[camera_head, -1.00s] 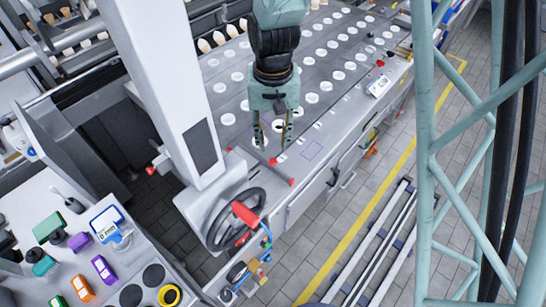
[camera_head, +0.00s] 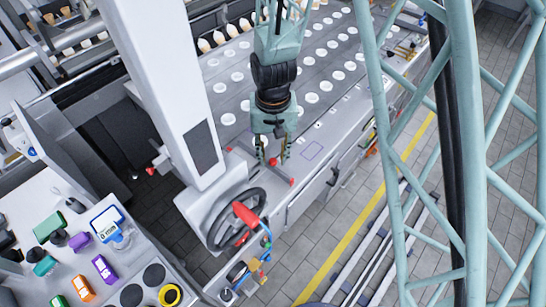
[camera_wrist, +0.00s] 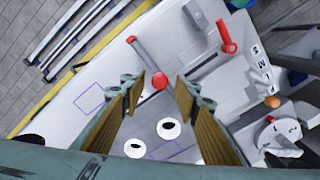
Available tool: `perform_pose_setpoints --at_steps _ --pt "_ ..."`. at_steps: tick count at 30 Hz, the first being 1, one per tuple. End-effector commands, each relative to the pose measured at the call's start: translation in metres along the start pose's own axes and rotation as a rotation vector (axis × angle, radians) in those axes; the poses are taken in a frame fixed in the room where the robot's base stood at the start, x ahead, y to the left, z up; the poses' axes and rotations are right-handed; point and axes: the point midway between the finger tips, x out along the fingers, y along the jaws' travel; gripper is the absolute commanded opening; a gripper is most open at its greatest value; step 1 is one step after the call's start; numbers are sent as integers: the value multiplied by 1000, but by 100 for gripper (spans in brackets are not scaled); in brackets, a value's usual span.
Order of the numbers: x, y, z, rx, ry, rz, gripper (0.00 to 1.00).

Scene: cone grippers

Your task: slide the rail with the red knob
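A red knob (camera_wrist: 159,80) shows between my fingertips in the wrist view, at the near end of a thin grey bar. It also shows between the fingers in the head view (camera_head: 273,162). Another red end (camera_wrist: 131,40) marks the bar's other end in the wrist view. My gripper (camera_head: 273,157) is open above the machine's grey edge, its fingers pointing down, one on each side of the knob in the picture. A gap shows on both sides of the knob in the wrist view. How far the tips are above it, I cannot tell.
A handwheel with a red handle (camera_head: 245,213) stands on the left, beside a white column (camera_head: 165,90). Rows of white round cups (camera_head: 312,98) fill the machine bed. A desk with coloured blocks (camera_head: 103,268) is at lower left. Floor rails (camera_head: 375,255) run on the right.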

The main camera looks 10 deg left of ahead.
Motion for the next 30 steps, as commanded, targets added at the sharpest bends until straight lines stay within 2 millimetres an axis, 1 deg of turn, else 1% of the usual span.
perform_pose_setpoints --at_steps 6,15,24,30 --pt "5 0 0 0 -1 0 29" --pt "6 0 0 0 -1 0 28" --pt "5 0 0 0 0 0 1" --pt "6 1 1 4 0 0 0"
